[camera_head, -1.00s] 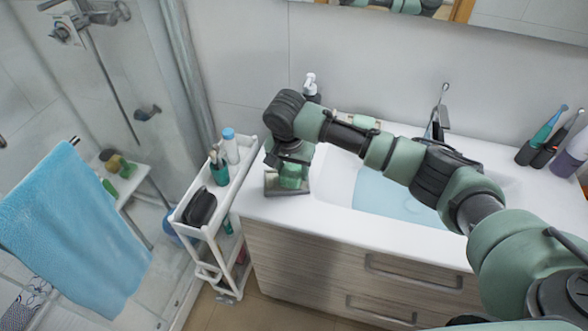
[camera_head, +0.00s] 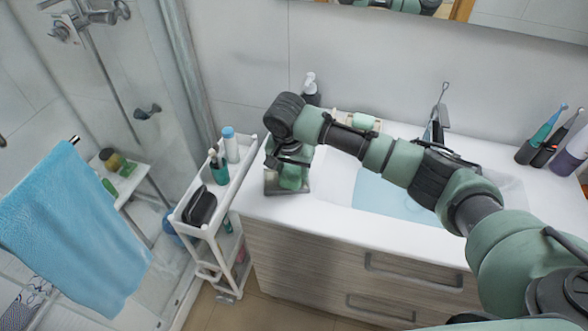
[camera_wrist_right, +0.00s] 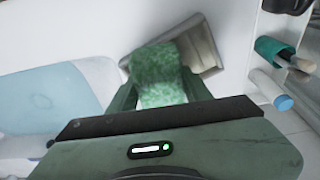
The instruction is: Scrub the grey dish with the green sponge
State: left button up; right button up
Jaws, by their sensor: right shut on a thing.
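The grey dish (camera_head: 272,187) is a small square dish on the white counter at its left end, left of the sink. It also shows in the right wrist view (camera_wrist_right: 203,47). The green sponge (camera_wrist_right: 160,65) is between the fingers of my right gripper (camera_wrist_right: 150,95), which is shut on it. The sponge (camera_head: 291,182) is over the dish and partly covers it. I cannot tell how firmly it presses on the dish. My right arm reaches in from the right across the sink. My left gripper is not in view.
The sink (camera_head: 345,190) holds blue water, with a faucet (camera_head: 437,120) behind it. A dark pump bottle (camera_head: 311,95) stands behind my right wrist. A white cart (camera_head: 222,190) with bottles stands close left of the counter. Toothbrush cups (camera_head: 540,155) stand at the far right.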

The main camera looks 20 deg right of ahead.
jog(key=shift+f, duration=0.25)
